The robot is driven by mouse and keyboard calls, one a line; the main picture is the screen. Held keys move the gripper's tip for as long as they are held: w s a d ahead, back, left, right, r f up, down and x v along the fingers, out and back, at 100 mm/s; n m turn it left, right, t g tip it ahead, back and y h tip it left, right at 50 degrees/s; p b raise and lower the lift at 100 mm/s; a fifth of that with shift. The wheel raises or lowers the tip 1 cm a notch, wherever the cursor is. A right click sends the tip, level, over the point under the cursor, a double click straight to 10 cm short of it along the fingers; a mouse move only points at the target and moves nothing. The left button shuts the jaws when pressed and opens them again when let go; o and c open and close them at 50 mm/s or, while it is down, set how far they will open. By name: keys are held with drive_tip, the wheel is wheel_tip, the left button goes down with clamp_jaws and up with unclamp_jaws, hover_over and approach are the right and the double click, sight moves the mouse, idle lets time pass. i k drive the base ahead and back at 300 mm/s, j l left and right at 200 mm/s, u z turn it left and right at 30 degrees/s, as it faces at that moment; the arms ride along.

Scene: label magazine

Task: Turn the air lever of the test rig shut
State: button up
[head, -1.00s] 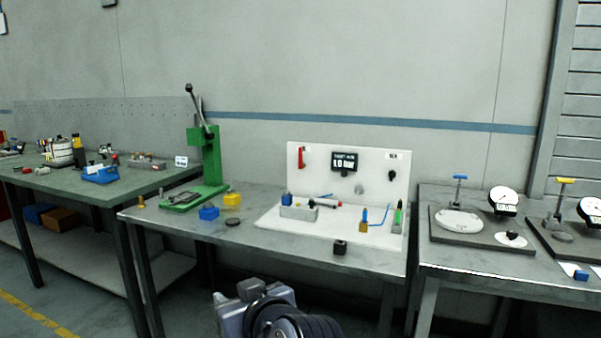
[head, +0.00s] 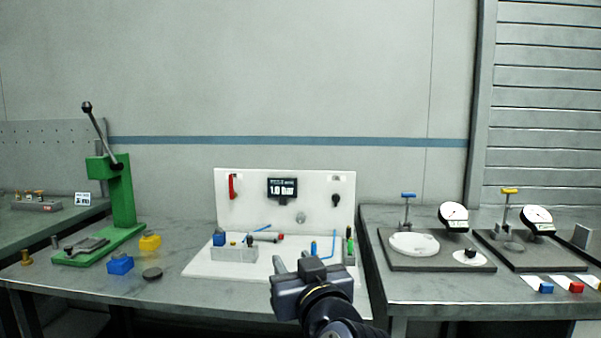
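The test rig is a white base with an upright white panel (head: 258,212) on the middle bench. A red lever (head: 232,186) is at the panel's upper left and stands upright; I take it for the air lever. A dark display (head: 282,188) beside it reads 1.0 bar. My gripper (head: 291,262) is low in the head view, in front of the rig's base and below and right of the red lever, well apart from it. Its fingers look spread with nothing between them. It hides part of the base's front.
A grey block (head: 234,254) with small parts and a blue tube (head: 328,258) are on the rig's base. Dial gauge stands (head: 437,249) are on the right bench.

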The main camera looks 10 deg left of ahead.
sight(232, 194)
drive_tip(key=i+j+z, duration=0.15)
drive_tip(key=j, duration=0.35)
drive_tip(key=i+j+z, duration=0.2)
drive_tip(key=j, duration=0.35)
drive_tip(key=i+j+z, duration=0.15)
drive_tip(key=j, duration=0.4)
drive_tip(key=j+z, duration=0.15)
drive_tip(key=j, duration=0.45)
drive_tip(key=i+j+z, duration=0.15)
drive_tip(key=j, duration=0.9)
